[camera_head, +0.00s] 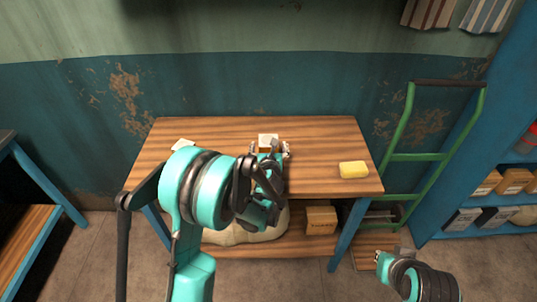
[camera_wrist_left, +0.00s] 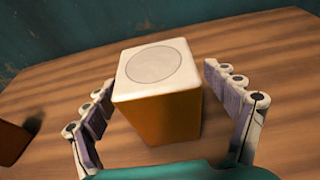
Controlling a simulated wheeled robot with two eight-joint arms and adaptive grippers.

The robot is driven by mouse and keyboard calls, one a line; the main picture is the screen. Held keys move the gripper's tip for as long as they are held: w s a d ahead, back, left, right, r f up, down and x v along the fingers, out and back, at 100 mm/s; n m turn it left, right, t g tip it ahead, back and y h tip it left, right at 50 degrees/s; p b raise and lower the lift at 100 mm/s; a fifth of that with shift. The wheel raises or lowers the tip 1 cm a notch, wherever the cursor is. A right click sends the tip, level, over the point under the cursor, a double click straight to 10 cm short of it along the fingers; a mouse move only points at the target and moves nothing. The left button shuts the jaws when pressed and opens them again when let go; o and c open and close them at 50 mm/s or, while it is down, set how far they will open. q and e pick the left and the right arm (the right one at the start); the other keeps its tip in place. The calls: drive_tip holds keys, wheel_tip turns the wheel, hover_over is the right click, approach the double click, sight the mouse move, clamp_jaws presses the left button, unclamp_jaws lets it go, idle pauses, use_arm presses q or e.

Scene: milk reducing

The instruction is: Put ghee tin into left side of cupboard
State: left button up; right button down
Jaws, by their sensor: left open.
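The ghee tin, most likely the squarish orange-brown container with a pale top and a round lid mark (camera_wrist_left: 158,75), stands upright on the wooden table. Its pale top (camera_head: 268,140) shows near the table's back edge in the head view. My left gripper (camera_head: 270,151) is open at the tin. In the left wrist view the left gripper's fingers (camera_wrist_left: 160,84) are spread to either side of it, with visible gaps. My right gripper (camera_head: 388,256) is low at the bottom right, away from the table; its opening is unclear. A blue shelf unit (camera_head: 462,170), possibly the cupboard, stands at the far right.
The table (camera_head: 320,135) also holds a yellow block (camera_head: 353,170) and a pale-topped item (camera_head: 183,145) at the left, partly hidden by my arm. A cardboard box (camera_head: 320,220) and a sack (camera_head: 235,235) sit below. A green hand truck (camera_head: 420,156) stands between table and shelves.

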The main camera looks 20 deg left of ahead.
use_arm(q)
drive_tip(key=shift+r, duration=0.1)
drive_tip(key=c, duration=1.9)
